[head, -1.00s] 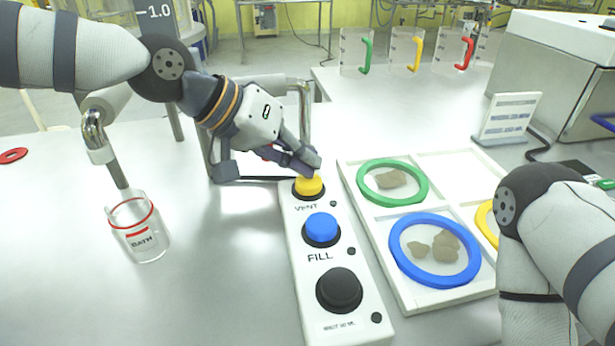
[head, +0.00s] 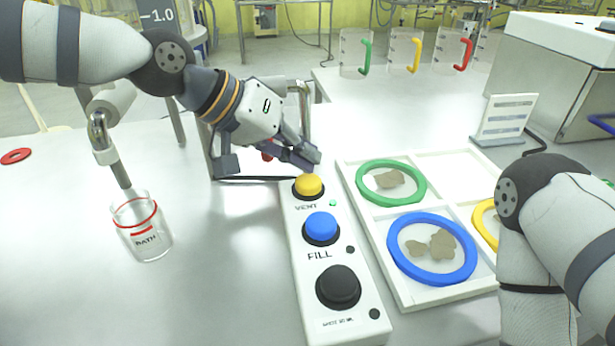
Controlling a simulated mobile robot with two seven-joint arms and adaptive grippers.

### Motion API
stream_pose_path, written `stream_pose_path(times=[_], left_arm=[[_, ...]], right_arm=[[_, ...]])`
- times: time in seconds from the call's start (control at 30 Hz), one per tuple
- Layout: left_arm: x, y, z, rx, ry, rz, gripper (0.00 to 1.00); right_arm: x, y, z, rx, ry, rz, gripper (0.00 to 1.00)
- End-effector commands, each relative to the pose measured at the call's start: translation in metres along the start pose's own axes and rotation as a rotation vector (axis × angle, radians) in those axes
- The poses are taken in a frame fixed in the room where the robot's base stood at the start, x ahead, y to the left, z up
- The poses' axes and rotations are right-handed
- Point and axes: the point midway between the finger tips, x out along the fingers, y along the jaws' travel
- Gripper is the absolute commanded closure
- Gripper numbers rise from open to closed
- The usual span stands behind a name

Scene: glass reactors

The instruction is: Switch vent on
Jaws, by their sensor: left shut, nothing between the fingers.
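The white control box (head: 312,275) stands on the bench with a yellow VENT button (head: 308,185) at its far end, a blue FILL button (head: 321,228) in the middle and a black button (head: 338,287) at the near end. The small lamp (head: 333,203) beside VENT glows green; the lamps beside the other two buttons are dark. My left gripper (head: 304,157) is shut and empty, with its tip just above and behind the yellow button, seemingly apart from it. My right arm shows at the right, but its gripper is out of the picture.
A white tray (head: 345,170) with green, blue and yellow rings around brown lumps lies right of the box. A glass BATH beaker (head: 142,228) stands at left under a metal spout (head: 103,150). A red ring (head: 16,156) lies far left. Bare bench lies between beaker and box.

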Motion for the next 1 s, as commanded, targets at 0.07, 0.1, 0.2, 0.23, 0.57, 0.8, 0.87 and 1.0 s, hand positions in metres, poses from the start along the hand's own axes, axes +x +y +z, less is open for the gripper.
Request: stream_pose_path(times=[0.07, 0.1, 0.2, 0.23, 0.57, 0.8, 0.87, 1.0], left_arm=[[0.002, -0.001, 0.001, -0.002, -0.003, 0.0, 1.0], [0.001, -0.001, 0.001, -0.002, -0.003, 0.0, 1.0], [-0.006, 0.005, -0.005, 0.002, 0.001, -0.001, 1.0], [-0.01, 0.007, -0.007, 0.002, 0.001, -0.001, 1.0], [-0.038, 0.028, -0.028, 0.003, 0.002, -0.002, 1.0], [-0.04, 0.029, -0.029, -0.002, -0.003, 0.001, 1.0], [-0.04, 0.029, -0.029, -0.002, -0.004, 0.001, 1.0], [-0.04, 0.029, -0.029, -0.002, -0.003, 0.001, 1.0]], right_arm=[[0.001, 0.0, 0.001, 0.0, -0.003, 0.0, 0.32], [0.001, 0.0, 0.001, 0.0, -0.003, 0.0, 0.32], [-0.003, 0.0, -0.002, 0.0, 0.01, 0.0, 0.32], [-0.005, 0.0, -0.003, 0.0, 0.016, -0.001, 0.32], [-0.018, -0.001, -0.013, 0.0, 0.06, -0.002, 0.32], [-0.018, -0.001, -0.013, 0.0, 0.061, -0.002, 0.32], [-0.018, -0.001, -0.013, 0.0, 0.06, -0.002, 0.32], [-0.018, -0.001, -0.013, 0.0, 0.06, -0.002, 0.32]])
